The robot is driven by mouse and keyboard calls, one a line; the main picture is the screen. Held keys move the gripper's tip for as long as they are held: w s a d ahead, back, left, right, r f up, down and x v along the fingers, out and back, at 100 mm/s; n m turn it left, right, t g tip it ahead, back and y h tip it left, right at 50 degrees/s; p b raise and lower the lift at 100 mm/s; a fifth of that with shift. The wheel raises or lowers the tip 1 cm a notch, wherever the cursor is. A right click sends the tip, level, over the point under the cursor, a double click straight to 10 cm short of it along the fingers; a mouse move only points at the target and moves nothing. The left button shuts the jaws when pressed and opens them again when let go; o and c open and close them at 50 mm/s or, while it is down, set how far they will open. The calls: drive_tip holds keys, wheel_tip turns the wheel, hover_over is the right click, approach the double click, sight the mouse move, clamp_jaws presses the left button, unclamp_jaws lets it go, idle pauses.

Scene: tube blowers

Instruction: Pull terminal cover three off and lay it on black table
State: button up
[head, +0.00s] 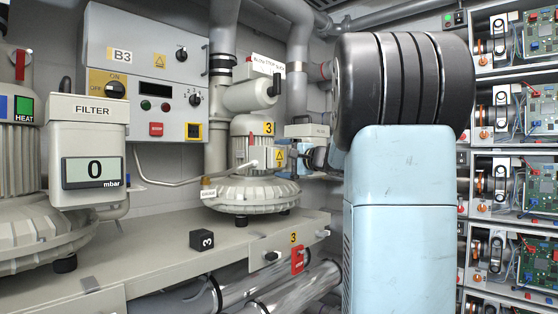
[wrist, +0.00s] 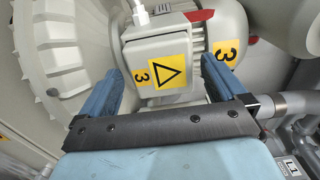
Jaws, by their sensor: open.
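Terminal cover three (wrist: 187,48) is a pale grey box with a yellow label bearing a warning triangle and a 3. It sits on the blower motor marked 3 (wrist: 226,45). A white cable connector (wrist: 139,16) meets the cover's top edge. No black table shows in either view.
Control box B3 (head: 143,75) and the filter unit (head: 88,150) are to the left. Racks of circuit boards (head: 510,180) stand at the right. Pipes run above and below the blower.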

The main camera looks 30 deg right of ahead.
drive_tip(key=shift+w+a, duration=0.15)
drive_tip(key=shift+w, duration=0.3)
idle(1.0)
drive_tip(key=shift+c, duration=0.4)
drive_tip(key=c, duration=1.3)
drive_tip(key=shift+v, duration=2.95)
drive_tip(key=shift+s, duration=0.1)
